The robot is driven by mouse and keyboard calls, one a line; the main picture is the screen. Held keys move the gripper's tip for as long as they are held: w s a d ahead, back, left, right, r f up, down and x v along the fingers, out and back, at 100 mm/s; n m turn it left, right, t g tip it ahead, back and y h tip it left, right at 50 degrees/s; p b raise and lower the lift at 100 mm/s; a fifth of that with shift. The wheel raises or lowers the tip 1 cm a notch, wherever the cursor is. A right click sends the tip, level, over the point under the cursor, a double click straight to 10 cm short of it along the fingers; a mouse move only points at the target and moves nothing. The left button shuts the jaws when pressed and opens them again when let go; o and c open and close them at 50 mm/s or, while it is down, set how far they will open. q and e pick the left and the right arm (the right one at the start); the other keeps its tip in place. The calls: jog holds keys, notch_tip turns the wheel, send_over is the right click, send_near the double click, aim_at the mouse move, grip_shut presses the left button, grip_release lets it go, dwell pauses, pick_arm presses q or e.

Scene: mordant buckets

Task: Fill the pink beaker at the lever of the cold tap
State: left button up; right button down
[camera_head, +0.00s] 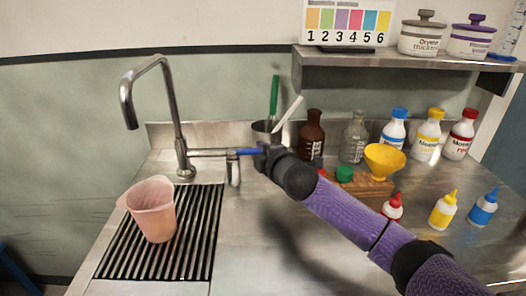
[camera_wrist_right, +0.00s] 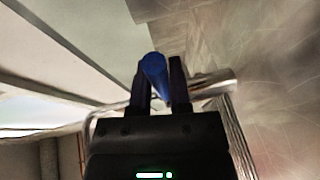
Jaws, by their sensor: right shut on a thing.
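The pink beaker (camera_head: 153,210) stands upright on the slatted drain grate at the left, below the tap's spout. The steel tap (camera_head: 170,95) has a tall bent neck, and no water shows coming from its spout. A lever with a blue end (camera_head: 247,151) reaches right from the tap's base. My right gripper (camera_head: 260,154) is shut on this blue lever; in the right wrist view the blue end (camera_wrist_right: 153,66) sits between the two dark fingers (camera_wrist_right: 158,82). The beaker's inside is mostly hidden. My left gripper is not in view.
The drain grate (camera_head: 199,235) is set in the steel counter (camera_head: 245,262). A steel pot (camera_head: 262,133) with tools stands behind my gripper. Bottles and a yellow funnel (camera_head: 385,160) stand right of it. A shelf (camera_head: 400,62) hangs above. The counter's front middle is clear.

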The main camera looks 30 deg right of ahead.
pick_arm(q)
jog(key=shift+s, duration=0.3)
pick_arm(e)
jog(key=shift+f, duration=0.1)
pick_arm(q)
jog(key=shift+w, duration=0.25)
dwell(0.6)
